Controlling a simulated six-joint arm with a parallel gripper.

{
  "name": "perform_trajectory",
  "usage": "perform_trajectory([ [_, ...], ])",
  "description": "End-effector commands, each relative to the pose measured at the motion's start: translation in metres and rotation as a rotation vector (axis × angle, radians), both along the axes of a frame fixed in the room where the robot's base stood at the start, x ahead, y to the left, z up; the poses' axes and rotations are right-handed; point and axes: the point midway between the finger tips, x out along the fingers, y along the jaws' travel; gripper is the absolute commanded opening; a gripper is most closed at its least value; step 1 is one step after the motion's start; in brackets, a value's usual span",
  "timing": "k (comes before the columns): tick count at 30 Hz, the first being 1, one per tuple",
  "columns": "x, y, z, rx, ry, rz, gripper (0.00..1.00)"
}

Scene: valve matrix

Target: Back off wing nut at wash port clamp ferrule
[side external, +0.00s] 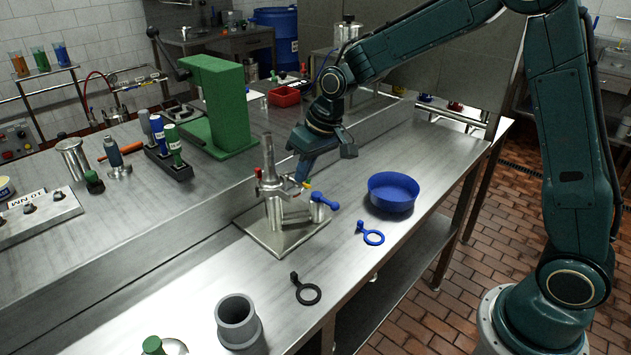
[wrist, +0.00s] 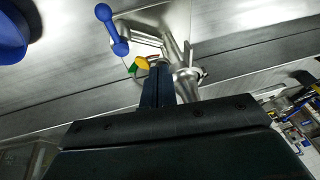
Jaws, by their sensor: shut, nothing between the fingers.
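A steel valve assembly (side external: 273,208) stands on a square steel plate (side external: 262,240) on the bench, with an upright pipe and a clamp ferrule (side external: 268,184) around it. The clamp also shows in the wrist view (wrist: 187,74), just right of my fingertips. I cannot make out the wing nut clearly. My gripper (side external: 301,178) points down at the assembly's right side. In the wrist view its fingers (wrist: 160,72) are together and empty, beside the pipework. They hide part of it, and I cannot tell whether they touch it. A small yellow part (wrist: 141,63) lies left of the fingertips.
A blue-handled lever (side external: 324,201) sticks out on the assembly's right. A blue bowl (side external: 393,192), a blue ring (side external: 371,236) and a black ring (side external: 306,291) lie nearby. A grey cup (side external: 239,322) stands in front and a green press (side external: 217,105) behind.

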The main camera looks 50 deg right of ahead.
Motion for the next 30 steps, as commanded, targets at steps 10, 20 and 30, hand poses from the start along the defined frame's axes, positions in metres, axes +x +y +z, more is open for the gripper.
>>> perform_trajectory([
  [10,0.0001,0.0021,0.0002,-0.037,-0.001,0.000,0.00],
  [20,0.0001,0.0041,-0.0001,-0.077,0.000,0.001,0.00],
  [30,0.0001,0.0065,-0.0007,-0.127,0.000,0.001,0.00],
])
